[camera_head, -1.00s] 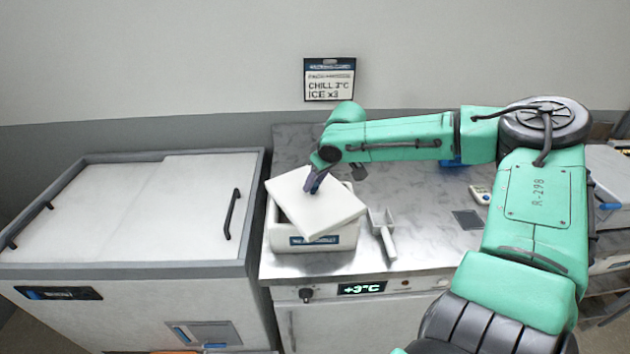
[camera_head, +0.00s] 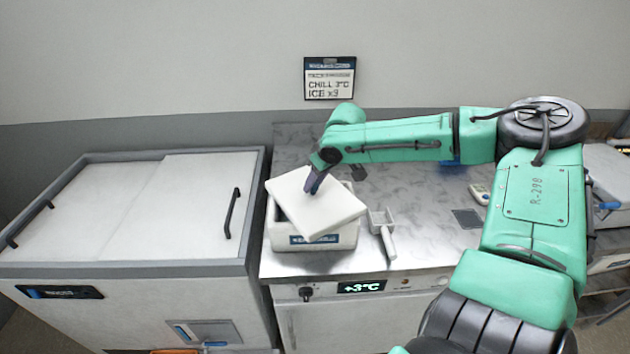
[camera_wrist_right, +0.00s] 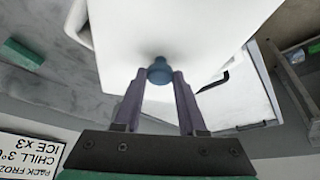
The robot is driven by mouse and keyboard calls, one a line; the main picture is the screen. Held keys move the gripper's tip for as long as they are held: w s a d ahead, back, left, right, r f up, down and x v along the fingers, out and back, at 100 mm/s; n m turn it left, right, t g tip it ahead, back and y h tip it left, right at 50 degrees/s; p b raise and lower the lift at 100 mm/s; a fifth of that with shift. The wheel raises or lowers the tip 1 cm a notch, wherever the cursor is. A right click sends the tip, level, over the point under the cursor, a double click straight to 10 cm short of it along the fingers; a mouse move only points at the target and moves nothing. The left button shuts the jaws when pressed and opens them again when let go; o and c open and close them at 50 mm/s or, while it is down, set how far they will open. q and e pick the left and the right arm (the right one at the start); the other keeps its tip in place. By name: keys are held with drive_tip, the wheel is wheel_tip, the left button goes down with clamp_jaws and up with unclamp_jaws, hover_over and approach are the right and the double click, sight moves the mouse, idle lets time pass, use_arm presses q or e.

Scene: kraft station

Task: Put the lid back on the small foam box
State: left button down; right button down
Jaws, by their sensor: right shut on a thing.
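The white foam lid (camera_head: 320,212) lies tilted and turned askew over the small foam box (camera_head: 348,238) on the steel counter. Part of the box's opening shows beside the lid. My right gripper (camera_head: 313,182) is shut on the lid's knob, on top of the lid. In the right wrist view my right gripper (camera_wrist_right: 160,78) has its fingers on either side of the blue knob (camera_wrist_right: 159,70), with the white lid (camera_wrist_right: 185,35) behind it. My left gripper is not in view.
A white scoop (camera_head: 383,230) lies on the counter (camera_head: 430,225) just right of the box. A chest freezer (camera_head: 180,205) with a dark handle stands to the left. A sign (camera_head: 330,80) hangs on the wall. A small device (camera_head: 480,194) lies farther right.

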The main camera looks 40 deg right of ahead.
drive_tip(key=shift+c, duration=2)
unclamp_jaws()
drive_tip(key=o, duration=0.4)
drive_tip(key=shift+r, duration=0.1)
wheel_tip(320, 180, up, 7)
drive_tip(key=p, duration=0.6)
drive_tip(key=shift+p, duration=0.4)
